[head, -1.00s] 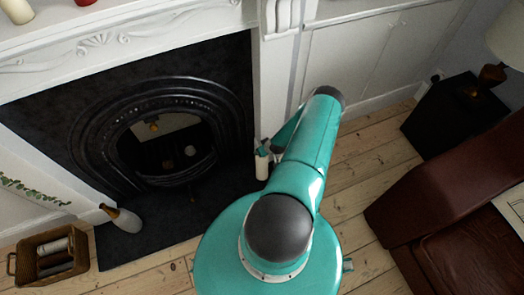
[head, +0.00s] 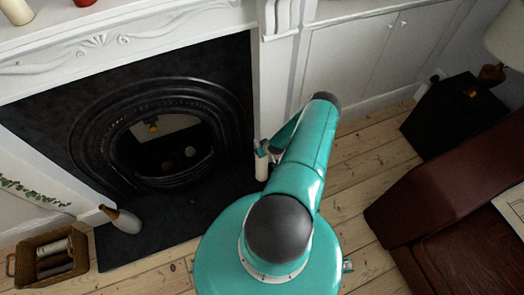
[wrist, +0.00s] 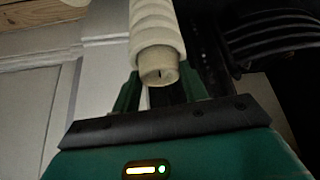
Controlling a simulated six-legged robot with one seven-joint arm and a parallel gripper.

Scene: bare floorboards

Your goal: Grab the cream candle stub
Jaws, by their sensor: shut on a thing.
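The cream candle stub (wrist: 157,35) has a ribbed, twisted side, and its smooth end with a dark wick mark faces the wrist camera. My gripper (wrist: 157,88) is shut on it, with a teal finger on either side near that end. In the head view the candle stub (head: 262,170) shows as a small pale upright cylinder by the right edge of the fireplace. My gripper (head: 263,148) is at its top there, partly hidden by my arm. The candle's far end is out of the wrist view.
The black fireplace (head: 160,135) is to the left, under a white mantel (head: 130,42) bearing a cream candle (head: 17,11) and a red object (head: 85,2). A basket (head: 48,258) and a bottle (head: 122,219) stand at lower left. A brown leather seat (head: 425,215) is at right; floorboards between are clear.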

